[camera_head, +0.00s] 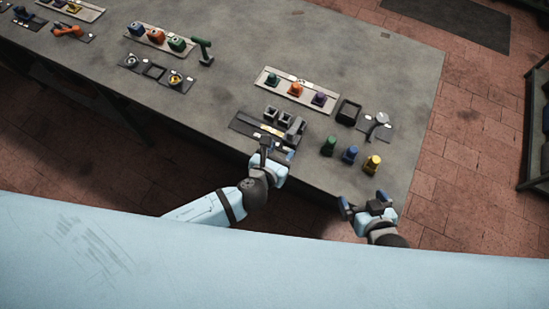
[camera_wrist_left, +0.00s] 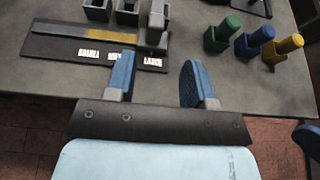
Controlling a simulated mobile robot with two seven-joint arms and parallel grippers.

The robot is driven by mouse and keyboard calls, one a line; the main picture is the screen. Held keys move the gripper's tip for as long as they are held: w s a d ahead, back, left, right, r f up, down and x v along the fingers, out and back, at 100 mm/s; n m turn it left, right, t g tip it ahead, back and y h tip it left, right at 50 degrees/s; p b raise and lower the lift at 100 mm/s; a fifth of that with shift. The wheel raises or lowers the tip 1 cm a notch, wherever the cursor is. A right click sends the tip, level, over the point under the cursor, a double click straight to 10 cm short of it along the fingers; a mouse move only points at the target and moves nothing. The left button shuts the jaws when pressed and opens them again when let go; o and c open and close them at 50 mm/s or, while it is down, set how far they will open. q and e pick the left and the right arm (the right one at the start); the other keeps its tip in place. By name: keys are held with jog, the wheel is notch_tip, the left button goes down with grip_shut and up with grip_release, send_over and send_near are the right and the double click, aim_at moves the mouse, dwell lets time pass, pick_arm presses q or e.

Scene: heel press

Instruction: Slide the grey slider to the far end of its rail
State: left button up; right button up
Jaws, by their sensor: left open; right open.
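The grey slider (camera_wrist_left: 157,26) is an upright grey block at the right end of its rail (camera_wrist_left: 62,32) in the left wrist view. The rail is a grey bar with a yellow stretch, on a dark base with white labels. In the head view the slider (camera_head: 295,128) stands just beyond my left gripper (camera_head: 277,152). In the left wrist view my left gripper's blue fingers (camera_wrist_left: 157,75) are apart and empty, in front of the base on the slider's near side. My right gripper (camera_head: 362,203) is open and empty off the table's front edge.
Grey open holders (camera_head: 271,113) stand behind the rail. Green (camera_head: 328,146), blue (camera_head: 349,154) and yellow (camera_head: 372,164) pegs stand to the right. A tray (camera_head: 300,93) with knobs and a black frame (camera_head: 348,112) lie farther back. Bare table surrounds them.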

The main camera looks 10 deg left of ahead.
pick_arm(q)
jog(key=v, duration=0.4)
dwell(0.5)
